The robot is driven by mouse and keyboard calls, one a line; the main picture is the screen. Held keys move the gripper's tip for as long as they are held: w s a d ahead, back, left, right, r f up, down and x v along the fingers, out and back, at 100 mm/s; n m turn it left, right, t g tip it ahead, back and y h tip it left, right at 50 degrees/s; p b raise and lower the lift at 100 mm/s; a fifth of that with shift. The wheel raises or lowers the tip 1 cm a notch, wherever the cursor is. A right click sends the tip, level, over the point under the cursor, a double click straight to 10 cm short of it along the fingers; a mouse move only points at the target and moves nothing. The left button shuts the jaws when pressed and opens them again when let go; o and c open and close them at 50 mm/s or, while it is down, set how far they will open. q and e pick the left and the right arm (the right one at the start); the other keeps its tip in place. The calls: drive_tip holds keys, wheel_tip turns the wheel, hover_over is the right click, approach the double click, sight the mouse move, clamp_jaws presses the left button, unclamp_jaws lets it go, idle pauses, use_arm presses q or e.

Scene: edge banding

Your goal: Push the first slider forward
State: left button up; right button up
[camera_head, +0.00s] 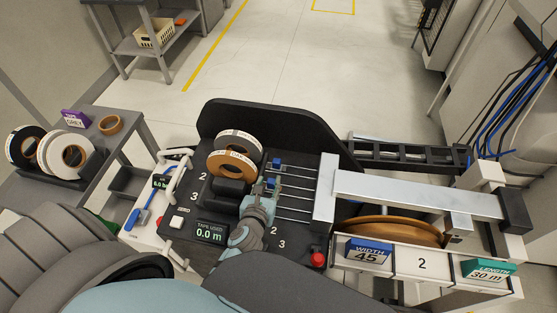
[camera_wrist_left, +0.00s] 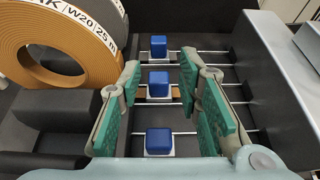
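Three blue slider knobs sit on thin metal rails in the left wrist view: a far one (camera_wrist_left: 158,45), a middle one (camera_wrist_left: 158,82) and a near one (camera_wrist_left: 158,142). In the head view, two blue knobs show, a far one (camera_head: 277,162) and one beside my gripper's tip (camera_head: 271,183); my gripper seems to hide the third. My left gripper (camera_wrist_left: 160,70), also in the head view (camera_head: 263,190), is open above the sliders. Its green-padded fingers are apart, with the knobs showing between them. No contact can be made out. My right gripper is not in view.
A metal housing (camera_head: 326,190) closes the right side. A red button (camera_head: 317,258) and a "TAPE USED 0.0 m" display (camera_head: 210,233) are nearer.

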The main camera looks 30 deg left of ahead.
sight(276, 162)
use_arm(q)
drive_tip(key=b+x, duration=0.1)
drive_tip(key=x, duration=0.2)
drive_tip(key=shift+w+a+f, duration=0.15)
drive_tip(key=shift+a+f, duration=0.05)
drive_tip(key=shift+f, duration=0.1)
drive_tip(key=b+x, duration=0.3)
drive_tip(key=x, duration=0.5)
drive_tip(key=shift+d+f, duration=0.15)
drive_tip(key=shift+f, duration=0.05)
drive_tip(key=shift+w+b, duration=0.25)
drive_tip(key=shift+b, duration=0.1)
drive_tip(key=shift+w+a, duration=0.2)
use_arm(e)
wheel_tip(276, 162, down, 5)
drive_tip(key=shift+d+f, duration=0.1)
use_arm(q)
clamp_jaws()
